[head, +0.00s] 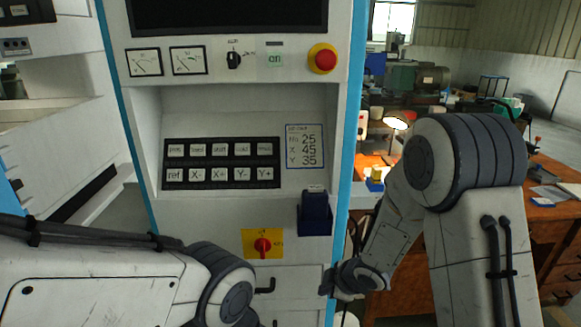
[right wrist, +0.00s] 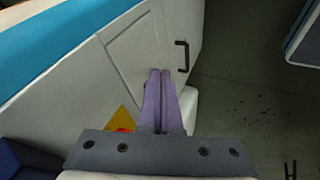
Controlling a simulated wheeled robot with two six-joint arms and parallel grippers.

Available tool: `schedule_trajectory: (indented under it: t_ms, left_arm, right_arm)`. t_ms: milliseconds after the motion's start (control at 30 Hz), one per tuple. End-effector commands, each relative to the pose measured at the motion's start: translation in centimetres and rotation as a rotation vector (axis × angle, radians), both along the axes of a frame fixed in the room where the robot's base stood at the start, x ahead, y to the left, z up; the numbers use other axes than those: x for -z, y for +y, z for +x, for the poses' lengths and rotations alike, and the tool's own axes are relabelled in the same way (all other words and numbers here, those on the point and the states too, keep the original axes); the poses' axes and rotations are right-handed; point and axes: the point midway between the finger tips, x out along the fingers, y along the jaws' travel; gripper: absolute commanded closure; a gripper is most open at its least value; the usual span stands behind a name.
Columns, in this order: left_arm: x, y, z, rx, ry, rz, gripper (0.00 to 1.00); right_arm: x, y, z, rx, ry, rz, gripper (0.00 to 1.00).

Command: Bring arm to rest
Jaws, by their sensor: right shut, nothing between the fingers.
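My right arm comes in from the right in the head view and bends down in front of the machine cabinet. My right gripper (head: 328,283) is at the cabinet's lower right edge. In the right wrist view its two purple fingers (right wrist: 160,76) are shut together with nothing between them. They point along the cabinet's white lower front. My left arm (head: 120,280) reaches in from the lower left across the cabinet front. Its gripper is outside the picture.
The control cabinet (head: 230,108) has a red emergency button (head: 323,59), a key panel (head: 221,163), a dark blue holder (head: 315,213) and a red-yellow switch (head: 263,245). A black door handle (right wrist: 183,56) sticks out ahead. A wooden workbench (head: 550,220) stands behind my right arm.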

Motion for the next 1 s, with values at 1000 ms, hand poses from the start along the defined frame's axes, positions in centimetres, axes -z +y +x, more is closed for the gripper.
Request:
schedule_trajectory:
  t_ms: [1000]
  left_arm:
    - [-3.6,0.0,0.0,0.0,0.0,0.0,0.05]
  right_arm:
    - [-17.1,5.0,-27.8,0.708,0.62,-0.027,1.0]
